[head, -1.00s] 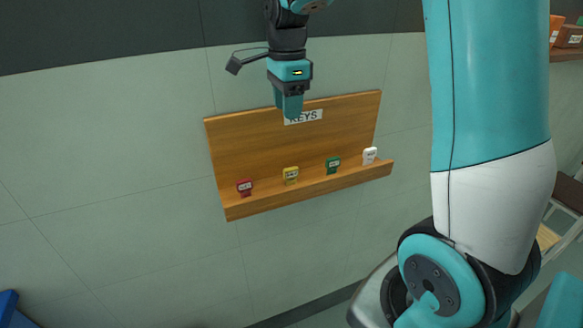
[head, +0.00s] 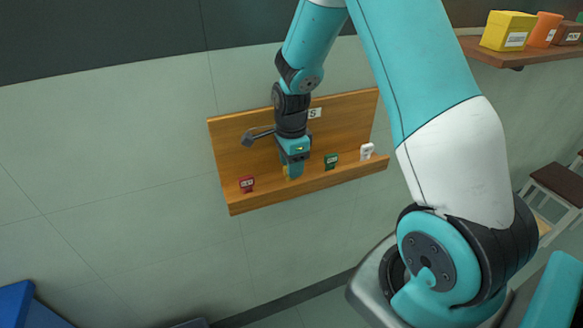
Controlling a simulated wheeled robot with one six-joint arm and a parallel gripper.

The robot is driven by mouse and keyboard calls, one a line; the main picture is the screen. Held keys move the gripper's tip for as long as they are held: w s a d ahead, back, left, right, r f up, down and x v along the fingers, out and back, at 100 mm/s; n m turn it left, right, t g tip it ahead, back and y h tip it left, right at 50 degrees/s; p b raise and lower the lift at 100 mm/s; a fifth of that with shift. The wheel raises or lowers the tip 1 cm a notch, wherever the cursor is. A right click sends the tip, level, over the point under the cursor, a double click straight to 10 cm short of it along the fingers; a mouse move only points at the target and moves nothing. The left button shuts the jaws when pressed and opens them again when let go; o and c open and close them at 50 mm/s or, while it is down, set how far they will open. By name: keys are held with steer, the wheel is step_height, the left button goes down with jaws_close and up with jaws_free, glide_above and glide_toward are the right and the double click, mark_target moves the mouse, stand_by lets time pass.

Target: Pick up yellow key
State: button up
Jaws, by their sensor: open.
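The yellow key (head: 286,173) stands on the ledge of the wooden key board, between the red key (head: 247,184) and the green key (head: 331,161). Only a thin yellow edge of it shows; my gripper hides the rest. My gripper (head: 294,174) is open and points down right at the yellow key. I cannot tell whether its fingers stand around the key or in front of it.
The wooden board (head: 228,150) hangs on the pale wall with a ledge along its bottom. A white key (head: 367,151) stands at its right end. A shelf (head: 480,50) at upper right bears a yellow box (head: 507,31) and other boxes. A stool (head: 560,183) stands at right.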

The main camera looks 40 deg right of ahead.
steer(key=shift+f, duration=0.6)
jaws_close()
steer(key=shift+r, duration=0.15)
